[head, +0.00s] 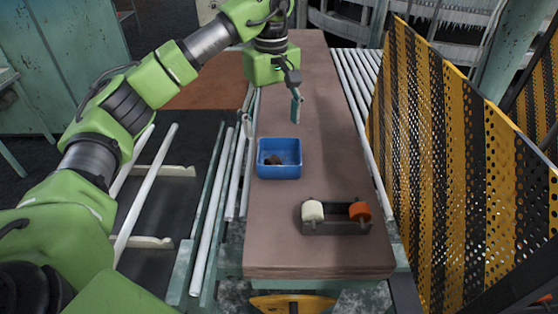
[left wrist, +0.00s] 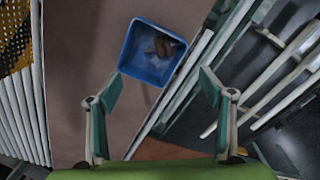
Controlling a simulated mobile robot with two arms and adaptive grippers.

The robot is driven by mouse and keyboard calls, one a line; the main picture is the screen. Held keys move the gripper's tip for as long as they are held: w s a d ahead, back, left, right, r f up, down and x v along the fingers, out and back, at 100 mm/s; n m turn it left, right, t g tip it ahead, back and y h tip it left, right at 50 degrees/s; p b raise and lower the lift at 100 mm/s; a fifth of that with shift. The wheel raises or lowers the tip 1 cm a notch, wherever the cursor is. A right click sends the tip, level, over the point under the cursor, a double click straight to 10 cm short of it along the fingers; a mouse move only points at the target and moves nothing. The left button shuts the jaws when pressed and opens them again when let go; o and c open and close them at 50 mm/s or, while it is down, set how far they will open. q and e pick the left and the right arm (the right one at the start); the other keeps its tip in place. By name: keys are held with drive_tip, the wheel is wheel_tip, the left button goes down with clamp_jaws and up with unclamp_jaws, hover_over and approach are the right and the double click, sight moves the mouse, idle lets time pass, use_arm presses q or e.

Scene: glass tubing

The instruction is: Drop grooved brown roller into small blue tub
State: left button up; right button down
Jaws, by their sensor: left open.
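The small blue tub (head: 279,172) sits on the brown table, left of its middle line. The grooved brown roller (head: 273,160) lies inside the tub. In the left wrist view the tub (left wrist: 134,66) is near the top middle, with the roller (left wrist: 163,46) against its inner side. My left gripper (head: 296,108) is above the table, behind the tub, pointing down. In the left wrist view its fingers (left wrist: 156,92) are spread wide with nothing between them. My right gripper does not show.
A dark holder (head: 336,228) with a white roller (head: 312,210) and an orange roller (head: 360,211) stands near the table's front. A yellow and black perforated guard (head: 440,150) is on the right. Metal rails run along both table sides. The table (head: 310,85) is bare behind the tub.

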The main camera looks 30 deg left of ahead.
use_arm(q)
wheel_tip(320, 180, up, 5)
drive_tip(key=shift+r, duration=0.2)
drive_tip(key=shift+s+f, duration=0.1)
idle(0.4)
